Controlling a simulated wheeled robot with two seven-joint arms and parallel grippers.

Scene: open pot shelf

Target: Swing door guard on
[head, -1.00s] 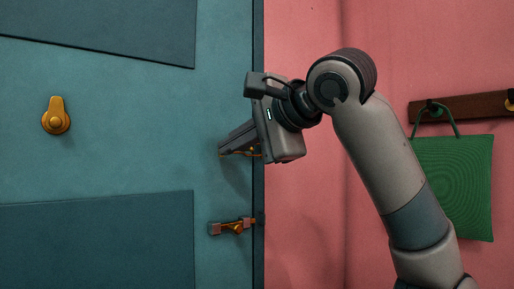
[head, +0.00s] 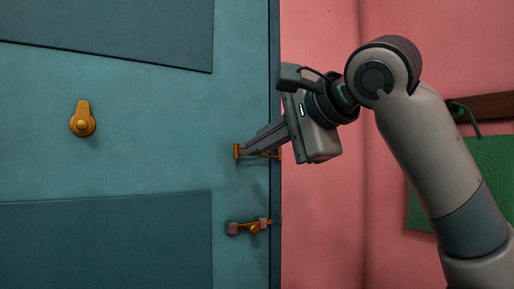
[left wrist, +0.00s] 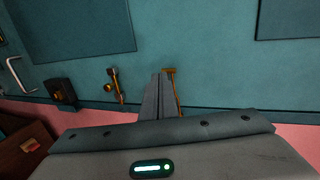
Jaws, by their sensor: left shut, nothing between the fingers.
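The door guard (head: 237,151) is a small brass fitting at the right edge of the teal door (head: 160,150). Its upright end is on the door, and a thin bar runs right to a brass piece at the door's edge. My left gripper (head: 249,149) is shut and empty, its fingertips in front of the guard and hiding part of it. In the left wrist view the shut fingers (left wrist: 160,78) are just beside the brass guard (left wrist: 171,72). I cannot tell whether they touch. My right gripper is not in view.
A brass bolt (head: 249,227) sits below the guard. A brass thumb-turn (head: 83,122) is further left on the door. The pink wall (head: 320,220) is on the right, with a green bag (head: 430,190) hanging from a dark hook rail (head: 490,107).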

